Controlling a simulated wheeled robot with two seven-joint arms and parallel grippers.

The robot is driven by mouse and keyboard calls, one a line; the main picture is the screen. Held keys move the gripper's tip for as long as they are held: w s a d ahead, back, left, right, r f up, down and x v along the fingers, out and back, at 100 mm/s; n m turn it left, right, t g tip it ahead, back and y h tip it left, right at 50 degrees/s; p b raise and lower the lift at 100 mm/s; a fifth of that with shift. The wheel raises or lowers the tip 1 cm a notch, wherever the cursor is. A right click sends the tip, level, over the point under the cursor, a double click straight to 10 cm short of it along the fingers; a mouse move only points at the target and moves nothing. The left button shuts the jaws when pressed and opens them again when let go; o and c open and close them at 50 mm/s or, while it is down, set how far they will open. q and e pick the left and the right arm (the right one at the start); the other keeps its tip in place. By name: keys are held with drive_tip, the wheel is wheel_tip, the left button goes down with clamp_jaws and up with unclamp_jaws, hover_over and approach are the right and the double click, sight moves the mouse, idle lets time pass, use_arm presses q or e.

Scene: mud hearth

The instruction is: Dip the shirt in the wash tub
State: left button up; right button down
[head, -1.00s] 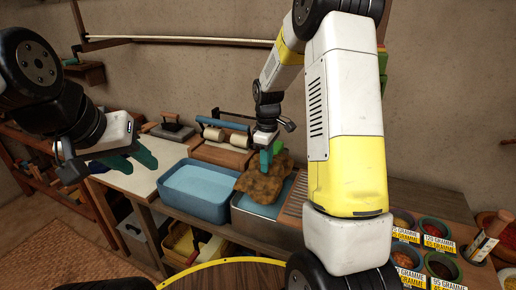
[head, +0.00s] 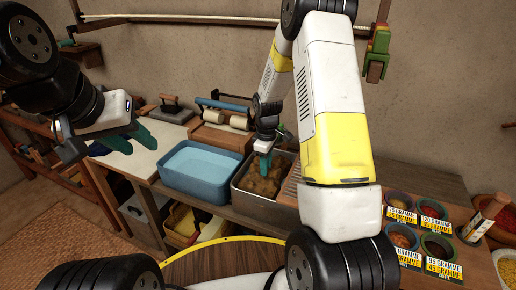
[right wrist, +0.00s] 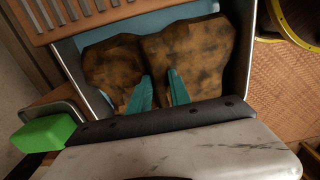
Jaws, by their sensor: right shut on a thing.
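The shirt (head: 258,187) is a brown, mottled cloth lying inside a grey metal wash tub (head: 258,211), below its rim and covering most of the blue water. In the right wrist view the shirt (right wrist: 165,62) spreads across the tub, with blue showing behind it. My right gripper (head: 264,165) points down over the tub and is shut on the shirt. Its teal fingers also show in the right wrist view (right wrist: 161,82). My left gripper (head: 131,141) is open and empty above the pale tabletop at the left.
A blue basin (head: 193,172) of light blue water stands directly left of the tub. A wooden roller device (head: 222,128) is behind. Labelled powder bowls (head: 402,217) stand at the right. A slatted wooden board (head: 291,184) adjoins the tub's right side.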

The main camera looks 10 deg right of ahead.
sight(264, 179)
drive_tip(key=shift+f, duration=3.3)
drive_tip(key=shift+s+a+r, duration=0.35)
drive_tip(key=shift+s+r, duration=0.15)
drive_tip(key=shift+r, duration=0.15)
drive_tip(key=shift+w+d+f, duration=0.35)
drive_tip(key=shift+w, duration=0.15)
drive_tip(key=shift+w+d+f, duration=0.3)
drive_tip(key=shift+w+d, duration=0.05)
drive_tip(key=shift+w, duration=0.15)
drive_tip(key=shift+s+a+r, duration=0.35)
drive_tip(key=shift+s, duration=0.15)
drive_tip(key=shift+s+a+r, duration=0.3)
drive_tip(key=shift+s+a, duration=0.05)
drive_tip(key=shift+s, duration=0.15)
drive_tip(key=shift+w+d+f, duration=0.35)
drive_tip(key=shift+w, duration=0.15)
drive_tip(key=shift+w+d+f, duration=0.3)
drive_tip(key=shift+w+d, duration=0.05)
drive_tip(key=shift+w, duration=0.15)
drive_tip(key=shift+r, duration=0.1)
